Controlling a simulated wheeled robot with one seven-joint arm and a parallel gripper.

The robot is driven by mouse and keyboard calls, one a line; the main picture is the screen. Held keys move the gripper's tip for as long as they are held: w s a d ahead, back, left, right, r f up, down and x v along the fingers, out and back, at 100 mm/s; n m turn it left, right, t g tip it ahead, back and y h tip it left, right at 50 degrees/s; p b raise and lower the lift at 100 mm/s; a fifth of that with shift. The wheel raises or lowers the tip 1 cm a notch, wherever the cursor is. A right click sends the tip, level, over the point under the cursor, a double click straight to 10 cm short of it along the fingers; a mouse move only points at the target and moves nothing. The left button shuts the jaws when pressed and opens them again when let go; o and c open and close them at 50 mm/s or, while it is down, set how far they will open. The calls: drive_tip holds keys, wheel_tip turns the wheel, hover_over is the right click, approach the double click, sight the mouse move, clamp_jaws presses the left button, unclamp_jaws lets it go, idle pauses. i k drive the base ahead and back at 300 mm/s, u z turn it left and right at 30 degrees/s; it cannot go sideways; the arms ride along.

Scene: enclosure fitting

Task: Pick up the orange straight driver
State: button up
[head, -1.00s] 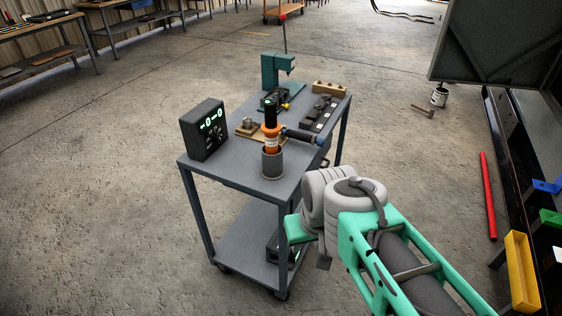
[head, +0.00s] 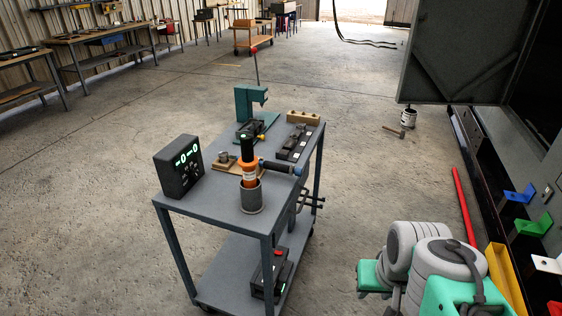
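The orange straight driver (head: 249,170) stands upright in a grey cup (head: 252,197) near the front of the grey cart's top (head: 222,205). It has an orange body with a pale label and a black upper part; its lower end is hidden inside the cup. A dark grey cylindrical part with a blue end (head: 280,167) lies sideways right behind it; I cannot tell whether they touch. My arm shows at the lower right, apart from the cart. My gripper cannot be made out in the head view.
A black box with a lit display (head: 178,166) stands left of the cup. A teal press (head: 249,104), dark blocks (head: 295,142) and a wooden block (head: 303,118) are behind. A red bar (head: 466,205) and yellow bin (head: 506,281) are at right. Floor around the cart is open.

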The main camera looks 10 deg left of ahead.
sight(248, 162)
drive_tip(key=i, duration=0.75)
drive_tip(key=u, duration=2.85)
drive_tip(key=i, duration=0.5)
